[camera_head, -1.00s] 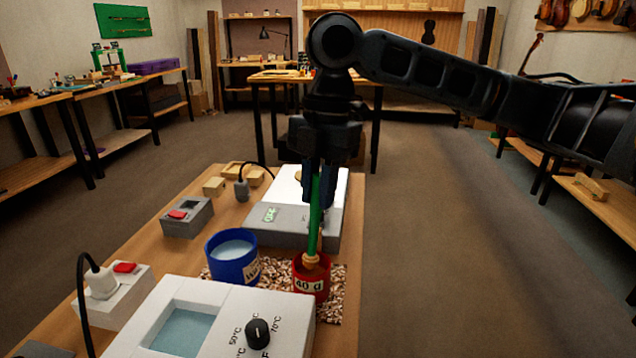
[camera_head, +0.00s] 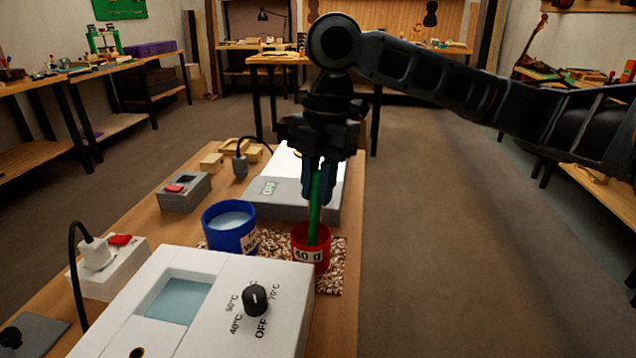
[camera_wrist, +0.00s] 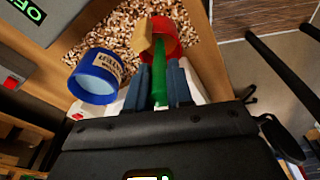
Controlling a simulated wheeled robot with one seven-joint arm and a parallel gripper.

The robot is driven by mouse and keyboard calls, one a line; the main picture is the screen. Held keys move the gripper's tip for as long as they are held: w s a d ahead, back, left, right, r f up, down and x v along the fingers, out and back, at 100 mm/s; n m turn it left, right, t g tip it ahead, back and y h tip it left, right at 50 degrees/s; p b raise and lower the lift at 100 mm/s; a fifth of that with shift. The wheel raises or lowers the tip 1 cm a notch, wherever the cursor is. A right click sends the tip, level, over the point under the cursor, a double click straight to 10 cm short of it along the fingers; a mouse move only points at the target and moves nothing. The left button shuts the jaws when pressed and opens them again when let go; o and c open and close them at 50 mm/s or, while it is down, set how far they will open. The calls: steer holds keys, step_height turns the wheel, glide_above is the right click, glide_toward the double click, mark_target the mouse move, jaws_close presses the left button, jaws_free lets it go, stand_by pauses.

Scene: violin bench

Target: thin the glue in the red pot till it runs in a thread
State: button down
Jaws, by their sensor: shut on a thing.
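The red pot (camera_head: 322,263), labelled "40 g", stands on a bed of wood chips (camera_head: 333,280). My gripper (camera_head: 317,195) is shut on the upright green handle (camera_head: 315,212) of a tool, right above the pot. The tool's lower end is down inside the pot and hidden in the head view. In the wrist view a tan piece (camera_wrist: 147,36) shows at the red pot (camera_wrist: 170,45). The glue itself cannot be made out. The blue pot (camera_head: 222,241), with pale blue liquid and a partly hidden label, stands left of the red pot.
A white heater box (camera_head: 215,325) with a temperature dial (camera_head: 255,300) stands in front. A grey device with an OFF display (camera_head: 270,188) is behind the pots. A switch box (camera_head: 185,195) and a plugged socket box (camera_head: 110,270) are at left. Floor right of the bench is clear.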

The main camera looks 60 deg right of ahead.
stand_by(0.4)
step_height(320, 180, up, 13)
steer(key=p, duration=1.1)
steer(key=shift+f, duration=0.15)
steer(key=shift+a+f, duration=0.1)
stand_by(0.7)
